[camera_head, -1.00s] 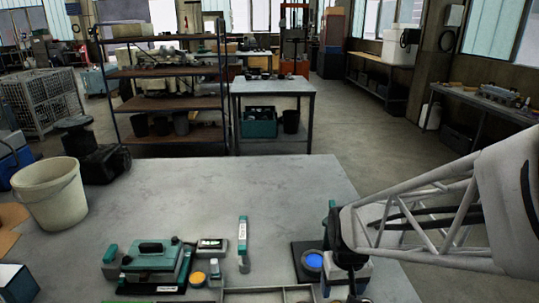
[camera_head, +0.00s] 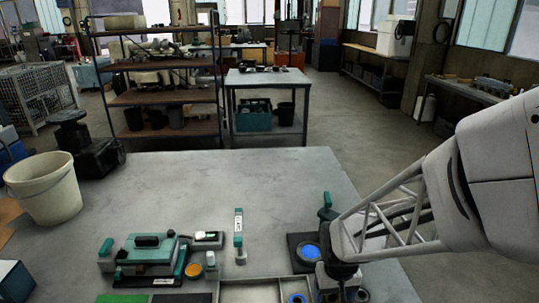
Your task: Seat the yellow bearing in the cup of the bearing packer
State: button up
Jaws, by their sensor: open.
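The yellow bearing appears as a small orange-yellow disc (camera_head: 194,270) lying near the front of the table, just right of a teal device. A dark base plate (camera_head: 294,241) at the right carries a round blue piece (camera_head: 309,253), with a teal-topped post (camera_head: 327,205) behind it; this looks like the bearing packer, though its cup is not clear. My gripper (camera_head: 343,290) is open at the lower right, beside and in front of that plate. My arm hides part of it, and its fingertips are hard to make out. It is well to the right of the yellow disc.
A grey divided tray (camera_head: 255,282) lies at the front edge with a bright blue disc (camera_head: 297,299). The teal device (camera_head: 147,255), a small box (camera_head: 207,239) and a teal-topped tool (camera_head: 239,238) stand left. A bucket (camera_head: 45,188) is at far left. The table's back is clear.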

aim_at(333, 297)
jog(key=shift+c, duration=0.3)
jog(key=c, duration=0.7)
jog(key=shift+r, duration=0.15)
jog(key=shift+r, duration=2.1)
jog(key=w+a+r+m, duration=0.1)
jog(key=w+r+m, duration=0.1)
jog(key=w, duration=0.2)
jog(key=w+a+r+m, duration=0.1)
jog(key=w+r+m, duration=0.1)
jog(key=w, duration=0.3)
jog(key=w+a+r+m, duration=0.1)
jog(key=w+r+m, duration=0.1)
jog(key=w, duration=0.3)
jog(key=shift+r, duration=0.55)
